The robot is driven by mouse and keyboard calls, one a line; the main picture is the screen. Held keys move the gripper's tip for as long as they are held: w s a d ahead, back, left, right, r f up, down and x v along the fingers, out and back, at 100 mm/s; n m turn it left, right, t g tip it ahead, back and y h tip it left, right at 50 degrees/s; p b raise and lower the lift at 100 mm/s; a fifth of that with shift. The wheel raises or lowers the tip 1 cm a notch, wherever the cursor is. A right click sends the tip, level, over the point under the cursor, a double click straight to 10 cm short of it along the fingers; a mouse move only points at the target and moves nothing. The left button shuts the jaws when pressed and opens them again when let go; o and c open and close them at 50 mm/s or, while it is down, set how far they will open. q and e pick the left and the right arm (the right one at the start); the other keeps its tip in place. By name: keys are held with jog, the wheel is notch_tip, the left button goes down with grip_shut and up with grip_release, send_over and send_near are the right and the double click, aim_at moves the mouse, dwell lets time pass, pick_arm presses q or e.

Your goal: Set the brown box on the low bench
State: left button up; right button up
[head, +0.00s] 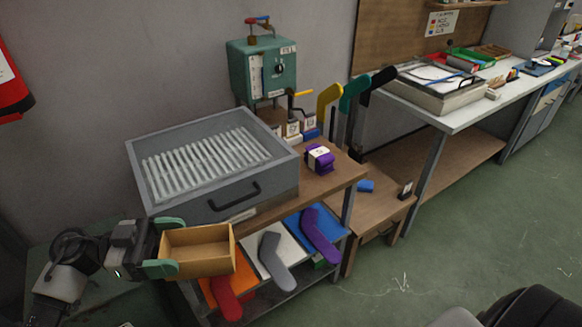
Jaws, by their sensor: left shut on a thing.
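The brown box (207,264) is an open-topped, tan-brown box that looks empty. My left gripper (163,246) has green fingertips and is shut on the left end of the box. It holds the box at the lower left, in front of the workbench and the grey tray unit. I take this to be the low bench. My right gripper is not in view.
The workbench (335,178) carries a grey slatted tray (218,205) and a purple bundle (320,159). Red, grey and purple sock shapes show at its lower shelf. Yellow, green and black sock forms (354,92) stand behind the low bench.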

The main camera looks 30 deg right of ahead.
pick_arm(q)
jog(key=n+t, duration=0.1)
jog(key=s+d+f+t, duration=0.1)
jog(key=shift+n+t+h, duration=0.3)
jog(key=shift+n+h, duration=0.1)
jog(key=t, duration=0.1)
jog(key=n+t, duration=0.1)
jog(key=shift+s+d+f+n+t, duration=0.1)
jog(key=shift+s+f+n+t, duration=0.05)
jog(key=shift+f+n+t, duration=0.15)
jog(key=shift+s+f+n+t, duration=0.15)
jog(key=shift+n+t, duration=0.65)
jog(key=shift+t, duration=0.4)
jog(key=n+t, duration=0.1)
jog(key=t, duration=0.1)
jog(key=a+n+t, duration=0.1)
jog(key=shift+s+f+t, duration=0.1)
jog(key=shift+f+t, duration=0.1)
jog(key=shift+t, duration=0.2)
jog(key=shift+a+f+n+t+y, duration=0.1)
jog(key=shift+a+n+t+y, duration=0.35)
jog(key=shift+n+t, duration=0.4)
jog(key=shift+a+f+n+t+y, duration=0.1)
jog(key=shift+a+n+t+y, duration=0.3)
jog(key=shift+n+t, duration=0.45)
